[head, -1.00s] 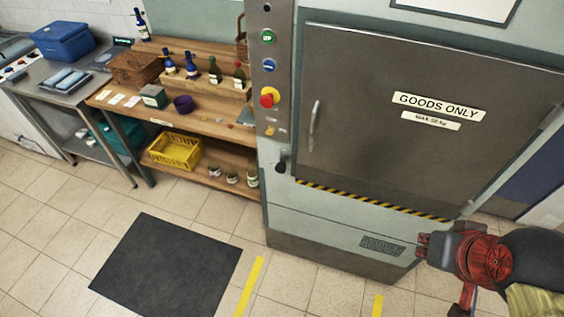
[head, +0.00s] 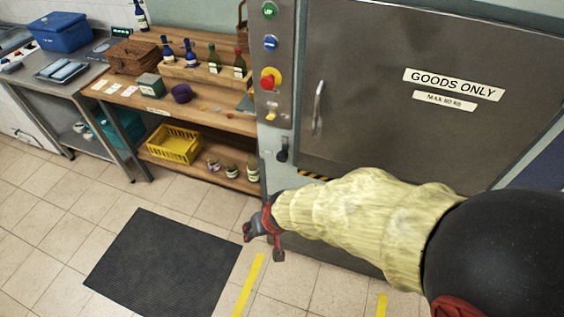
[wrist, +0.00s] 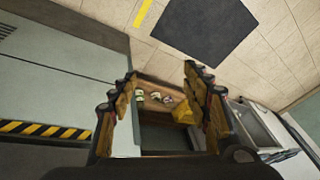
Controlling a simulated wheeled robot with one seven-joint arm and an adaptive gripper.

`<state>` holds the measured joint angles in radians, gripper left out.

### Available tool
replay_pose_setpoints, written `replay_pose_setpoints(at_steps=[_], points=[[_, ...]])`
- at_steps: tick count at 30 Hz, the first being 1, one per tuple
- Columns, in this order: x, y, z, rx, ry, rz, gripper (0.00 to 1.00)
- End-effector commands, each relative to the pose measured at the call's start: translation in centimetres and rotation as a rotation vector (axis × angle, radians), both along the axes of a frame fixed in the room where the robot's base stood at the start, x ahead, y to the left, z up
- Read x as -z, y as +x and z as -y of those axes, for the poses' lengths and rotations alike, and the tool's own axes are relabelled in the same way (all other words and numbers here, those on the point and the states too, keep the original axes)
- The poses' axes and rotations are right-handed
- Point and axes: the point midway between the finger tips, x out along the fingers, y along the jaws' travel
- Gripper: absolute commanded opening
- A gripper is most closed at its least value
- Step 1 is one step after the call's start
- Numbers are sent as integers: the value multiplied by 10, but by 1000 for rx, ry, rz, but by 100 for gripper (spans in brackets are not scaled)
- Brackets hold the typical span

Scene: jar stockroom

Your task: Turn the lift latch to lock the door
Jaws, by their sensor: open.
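The lift door (head: 400,110) is a grey metal panel with a "GOODS ONLY" sign and a pale vertical handle (head: 318,108); it looks shut. The latch (head: 283,150) is a small dark lever on the frame, left of the door and below the button panel. My gripper (head: 262,243) is below and slightly left of the latch in the head view, apart from it. In the wrist view my gripper (wrist: 160,82) is open with nothing between its fingers. I cannot make out the latch there.
A wooden shelf bench (head: 210,117) with bottles, jars and a yellow crate (head: 175,144) stands left of the lift. A dark mat (head: 160,262) and yellow floor lines (head: 248,285) lie in front. The floor around the mat is clear.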

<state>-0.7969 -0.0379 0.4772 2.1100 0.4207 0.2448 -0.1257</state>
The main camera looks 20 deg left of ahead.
Motion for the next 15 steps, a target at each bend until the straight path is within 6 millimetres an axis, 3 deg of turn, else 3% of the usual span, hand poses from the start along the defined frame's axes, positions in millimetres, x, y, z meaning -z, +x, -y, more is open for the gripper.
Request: replay_pose_setpoints(at_steps=[1, 4, 7, 11, 15], points=[[34, 2, -26, -7, 13, 38, 48], [72, 19, -63, 14, 48, 154, 48], [101, 40, -86, 48, 65, 294, 48], [118, 76, -95, 114, 65, 505, 48], [103, 123, -79, 218, 33, 764, 48]])
